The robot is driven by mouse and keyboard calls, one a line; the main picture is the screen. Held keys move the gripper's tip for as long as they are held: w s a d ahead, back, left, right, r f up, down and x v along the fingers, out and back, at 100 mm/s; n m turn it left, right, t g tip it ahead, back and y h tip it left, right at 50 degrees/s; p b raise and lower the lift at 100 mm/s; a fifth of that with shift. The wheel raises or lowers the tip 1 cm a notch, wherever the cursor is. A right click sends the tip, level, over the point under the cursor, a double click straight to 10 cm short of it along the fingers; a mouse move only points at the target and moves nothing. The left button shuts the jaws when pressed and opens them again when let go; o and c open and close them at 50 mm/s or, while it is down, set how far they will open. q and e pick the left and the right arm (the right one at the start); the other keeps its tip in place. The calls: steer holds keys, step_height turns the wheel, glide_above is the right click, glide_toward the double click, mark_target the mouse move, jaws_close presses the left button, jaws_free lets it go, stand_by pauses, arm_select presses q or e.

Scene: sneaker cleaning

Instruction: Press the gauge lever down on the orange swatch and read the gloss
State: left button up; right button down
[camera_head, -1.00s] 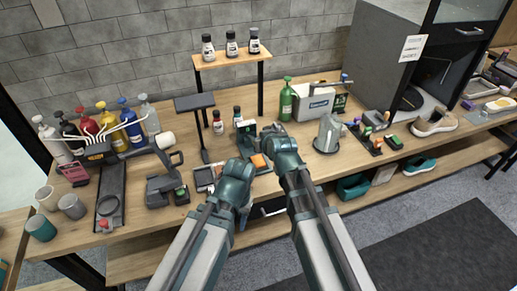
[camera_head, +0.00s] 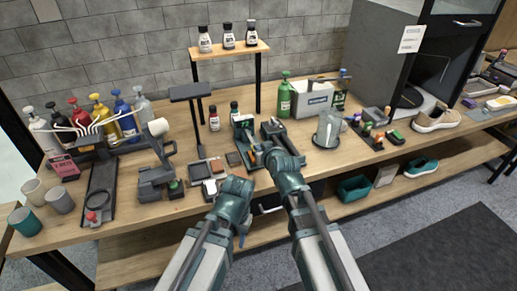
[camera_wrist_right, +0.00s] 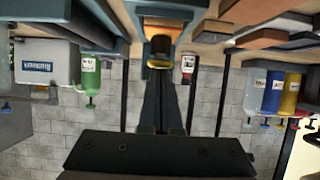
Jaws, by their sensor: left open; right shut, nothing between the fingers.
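The green gauge (camera_head: 242,124) stands upright in the middle of the table, with a small display on its face. An orange swatch (camera_head: 252,157) shows as a sliver at its foot, mostly hidden by my right gripper. My right gripper (camera_head: 270,142) is shut and empty, right at the gauge's right front. Whether it touches the lever is hidden. In the right wrist view, my shut fingers (camera_wrist_right: 163,112) point toward a dark, yellow-rimmed knob (camera_wrist_right: 160,50) under a teal part. My left gripper (camera_head: 234,184) is open and empty, lower left of the gauge, near the swatch tray (camera_head: 203,172).
A dark stand (camera_head: 190,92) rises behind the tray. A green bottle (camera_head: 285,97) and a grey box (camera_head: 312,99) stand behind right. A clear jug (camera_head: 327,130) is to the right. A dark clamp-like device (camera_head: 155,178) is left.

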arm_select(q)
steer(key=shift+f, duration=0.25)
arm_select(e)
steer(key=shift+s+f, duration=0.2)
steer(key=shift+f, duration=0.2)
arm_select(q)
steer(key=shift+r, duration=0.15)
arm_select(e)
steer(key=shift+r, duration=0.15)
